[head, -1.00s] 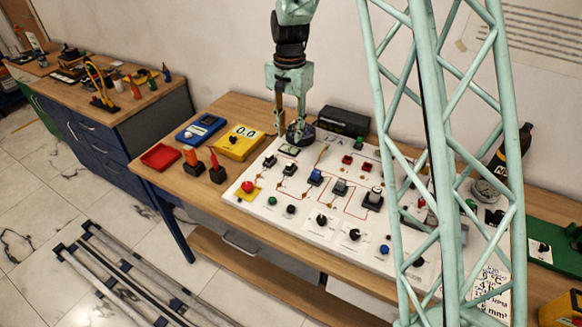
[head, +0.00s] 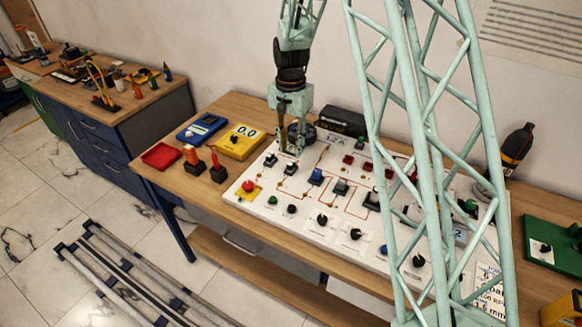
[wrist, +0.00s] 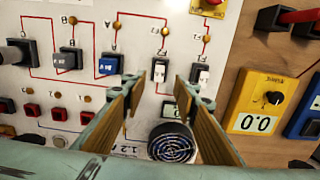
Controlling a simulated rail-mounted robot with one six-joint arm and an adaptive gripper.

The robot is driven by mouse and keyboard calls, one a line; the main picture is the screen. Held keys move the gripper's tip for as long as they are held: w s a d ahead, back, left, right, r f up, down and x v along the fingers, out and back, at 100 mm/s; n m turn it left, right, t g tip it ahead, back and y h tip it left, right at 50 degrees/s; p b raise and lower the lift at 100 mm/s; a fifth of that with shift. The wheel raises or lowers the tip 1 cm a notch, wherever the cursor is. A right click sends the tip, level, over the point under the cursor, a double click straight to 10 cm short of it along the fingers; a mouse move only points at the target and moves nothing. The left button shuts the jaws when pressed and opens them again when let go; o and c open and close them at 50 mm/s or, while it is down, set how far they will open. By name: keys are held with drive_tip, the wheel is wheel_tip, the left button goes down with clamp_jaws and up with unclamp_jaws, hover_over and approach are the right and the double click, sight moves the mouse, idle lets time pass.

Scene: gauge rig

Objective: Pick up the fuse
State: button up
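My gripper (head: 290,146) is over the back left part of the white panel (head: 262,211). The wrist view shows its two wood-coloured fingers (wrist: 155,95) apart, with nothing held between them. Beyond the fingertips are two white-levered switches, one ahead (wrist: 160,70) and one to the right (wrist: 200,76). A small display (wrist: 170,109) lies between the fingers, partly hidden, beside a round black grille (wrist: 172,143). I cannot tell which part is the fuse. Small red parts (wrist: 58,114) sit on the panel at the left of the wrist view.
My lattice column hides part of the panel's right side.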

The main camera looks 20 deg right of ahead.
sight(291, 162)
drive_tip(key=shift+f, duration=0.8)
drive_tip(key=shift+f, duration=2.55)
drive_tip(key=c, duration=0.9)
drive_tip(key=shift+r, duration=0.2)
